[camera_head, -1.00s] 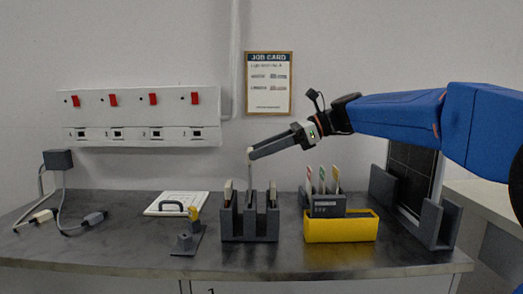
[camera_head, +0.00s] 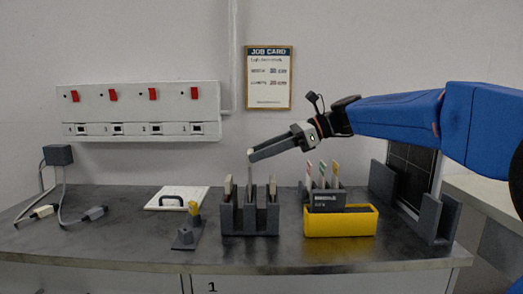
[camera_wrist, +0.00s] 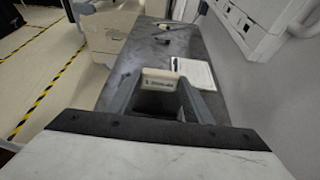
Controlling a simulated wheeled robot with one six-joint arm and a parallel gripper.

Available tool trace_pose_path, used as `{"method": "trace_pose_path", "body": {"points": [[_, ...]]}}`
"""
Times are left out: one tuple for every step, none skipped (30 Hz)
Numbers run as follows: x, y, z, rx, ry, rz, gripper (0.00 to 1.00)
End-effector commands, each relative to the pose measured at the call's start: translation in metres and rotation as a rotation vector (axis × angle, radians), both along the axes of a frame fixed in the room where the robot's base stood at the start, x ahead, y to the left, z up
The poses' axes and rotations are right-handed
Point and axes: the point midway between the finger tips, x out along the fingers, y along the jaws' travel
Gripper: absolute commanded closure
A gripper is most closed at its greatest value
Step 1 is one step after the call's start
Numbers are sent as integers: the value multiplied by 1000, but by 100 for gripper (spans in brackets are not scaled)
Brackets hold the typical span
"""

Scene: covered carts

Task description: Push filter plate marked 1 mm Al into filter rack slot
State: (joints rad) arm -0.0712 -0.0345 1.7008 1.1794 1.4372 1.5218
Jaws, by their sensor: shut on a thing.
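My gripper (camera_head: 251,156) is shut on a thin pale filter plate (camera_head: 250,170), which hangs upright below the fingertips over the middle of the dark filter rack (camera_head: 250,226). The wrist view shows the plate's cream labelled end (camera_wrist: 160,79) between the two dark fingers; its print is too small to read surely. The rack stands on the bench. Cream-edged plates stand upright at its left (camera_head: 228,188) and right (camera_head: 272,188) sides. The held plate's lower edge is hidden by the rack, so I cannot tell how deep it sits.
A yellow bin (camera_head: 340,223) stands right of the rack, with a dark holder of coloured-tabbed plates (camera_head: 322,198) behind it. A small grey fixture with a yellow knob (camera_head: 187,236) and a white clipboard (camera_head: 177,198) are to the left. Grey upright brackets (camera_head: 437,218) stand at far right.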

Motion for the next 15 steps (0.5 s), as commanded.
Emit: {"method": "trace_pose_path", "body": {"points": [[0,0,-1,0,0,0,79],[0,0,-2,0,0,0,79],[0,0,-2,0,1,0,79],[0,0,-3,0,1,0,79],[0,0,-4,0,1,0,79],[0,0,-5,0,1,0,79],[0,0,-5,0,1,0,79],[0,0,-6,0,1,0,79],[0,0,-7,0,1,1,79],[0,0,-7,0,1,1,79],[0,0,-8,0,1,1,79],[0,0,-9,0,0,1,79],[0,0,-9,0,0,1,79],[0,0,-10,0,0,1,79],[0,0,-11,0,0,1,79]]}}
